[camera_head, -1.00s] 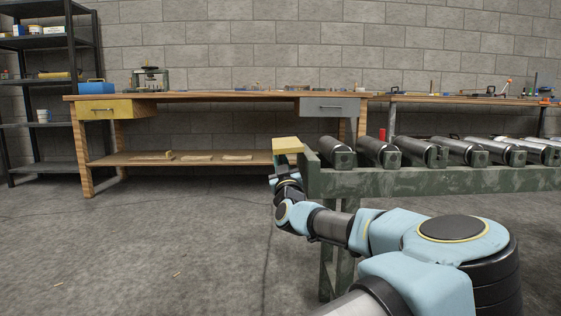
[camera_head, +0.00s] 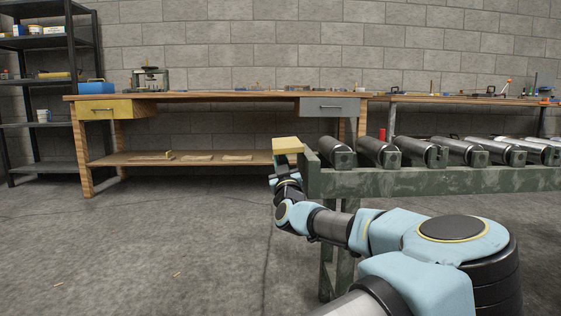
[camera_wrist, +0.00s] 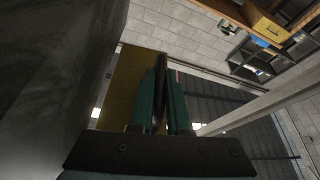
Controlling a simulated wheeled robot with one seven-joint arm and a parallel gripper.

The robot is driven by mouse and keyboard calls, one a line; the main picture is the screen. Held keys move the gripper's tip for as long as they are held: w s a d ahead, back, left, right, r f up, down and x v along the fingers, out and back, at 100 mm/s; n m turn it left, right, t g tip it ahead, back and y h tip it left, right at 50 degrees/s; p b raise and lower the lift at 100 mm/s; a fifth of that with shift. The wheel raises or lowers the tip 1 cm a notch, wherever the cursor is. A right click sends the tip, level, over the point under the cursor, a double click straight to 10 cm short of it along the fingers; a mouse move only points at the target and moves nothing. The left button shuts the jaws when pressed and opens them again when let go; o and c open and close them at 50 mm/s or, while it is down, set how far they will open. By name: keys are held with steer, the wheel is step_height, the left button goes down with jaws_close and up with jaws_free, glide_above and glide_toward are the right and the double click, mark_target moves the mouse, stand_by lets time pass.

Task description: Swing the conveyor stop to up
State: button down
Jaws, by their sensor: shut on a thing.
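The conveyor stop is a yellow plate (camera_head: 288,144) at the left end of the green roller conveyor (camera_head: 420,181). In the wrist view the yellow plate (camera_wrist: 130,76) lies behind my fingers, with a dark looped handle (camera_wrist: 159,92) in front of it. My gripper (camera_head: 284,178) is just below the plate in the head view, beside the conveyor's end. In the wrist view my gripper (camera_wrist: 163,80) has its two green fingers on either side of the dark handle, shut on it. The exact contact is dim and partly hidden.
Dark metal rollers (camera_head: 378,151) line the conveyor top. A wooden workbench (camera_head: 220,97) with drawers stands behind, and a dark shelf (camera_head: 85,88) stands at the far left. The concrete floor (camera_head: 140,250) left of the conveyor is mostly clear.

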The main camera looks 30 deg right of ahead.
mark_target(277, 143)
steer(key=shift+a+r+m+p, duration=0.1)
steer(key=shift+r+m+p, duration=0.25)
steer(key=shift+m+p, duration=0.2)
